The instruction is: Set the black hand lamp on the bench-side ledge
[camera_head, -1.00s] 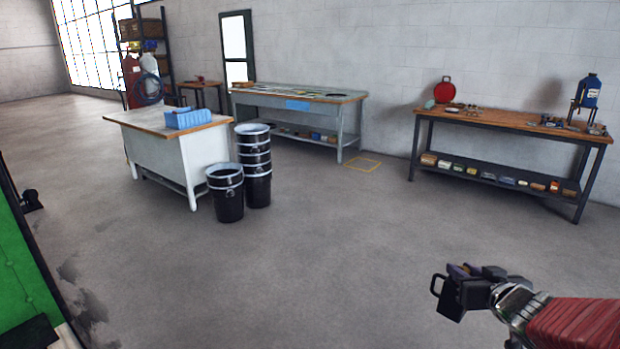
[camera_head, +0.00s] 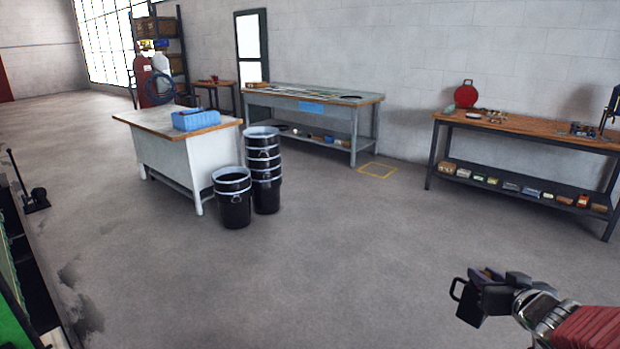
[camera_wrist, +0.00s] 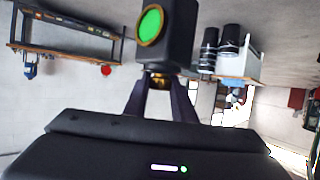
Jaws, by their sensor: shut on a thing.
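The black hand lamp (camera_head: 469,299) is a small black box with a loop handle, held out over the floor at the lower right of the head view. My gripper (camera_head: 490,283) is shut on it. In the wrist view the lamp (camera_wrist: 178,30) stands between my gripper's fingertips (camera_wrist: 160,82) and shows a round green lens with a brassy rim. The wrist picture is upside down relative to the room. I cannot tell which surface is the bench-side ledge.
A wooden-topped bench (camera_head: 540,126) with a lower shelf stands at the right wall. A grey bench (camera_head: 340,122) is at the back. A white table (camera_head: 165,160) bears a blue bin (camera_head: 196,120). Stacked black buckets (camera_head: 265,185) stand beside it. The middle floor is clear.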

